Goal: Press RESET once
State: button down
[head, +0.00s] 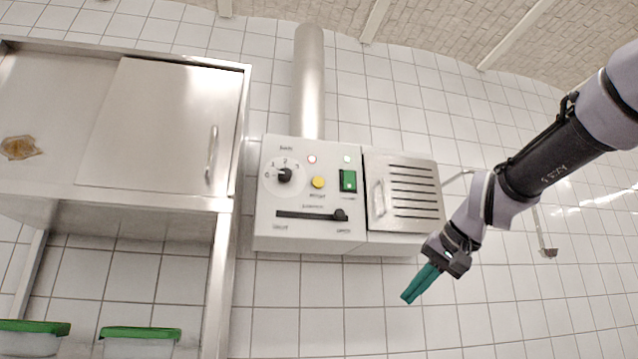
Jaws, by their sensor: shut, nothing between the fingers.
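A white control box (310,242) is fixed to the tiled wall in the middle of the head view. On its left half are a black rotary knob (285,175), a round yellow button (318,182) with a small blurred label under it, a green rocker switch (348,181) and a black slider (340,215) at the right of its slot. I cannot read which control is RESET. My gripper (406,298), with teal fingers, is shut and empty, below and right of the box, apart from it.
A louvred metal door (405,195) with a handle forms the box's right half. A metal pipe (309,85) rises above it. A steel cabinet (165,125) stands at left, with green-lidded containers (140,333) below. The wall under the box is clear.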

jog(key=w+a+r+n+y, duration=0.1)
jog(key=w+a+r+y, duration=0.2)
jog(key=r, duration=0.8)
jog(key=w+a+r+n+t+y, duration=0.1)
jog(key=w+a+r+y, duration=0.3)
jog(key=r, duration=0.7)
jog(key=w+a+r+n+y, duration=0.1)
jog(key=w+a+r+y, duration=0.3)
jog(key=a+r, duration=0.3)
notch_tip(320, 180, up, 5)
jog(key=shift+w+a+f+t, duration=0.2)
jog(key=shift+w+a+t, duration=0.1)
jog(key=shift+w+a, duration=0.05)
jog(key=shift+w, duration=0.1)
send_near(314, 179)
jog(key=shift+s+a+x, duration=0.1)
jog(key=shift+s+x, duration=0.1)
jog(key=shift+x, duration=1.05)
jog(key=shift+s+a+x, duration=0.1)
jog(key=shift+s+x, duration=0.1)
jog(key=shift+x, duration=1.05)
jog(key=shift+w+r, duration=0.1)
jog(key=shift+w+a, duration=0.1)
jog(key=shift+w, duration=0.2)
jog(key=shift+w+a, duration=0.15)
jog(key=shift+w, duration=0.3)
jog(key=shift+s, duration=0.1)
jog(key=shift+s+d, duration=0.25)
jog(key=shift+s, duration=0.5)
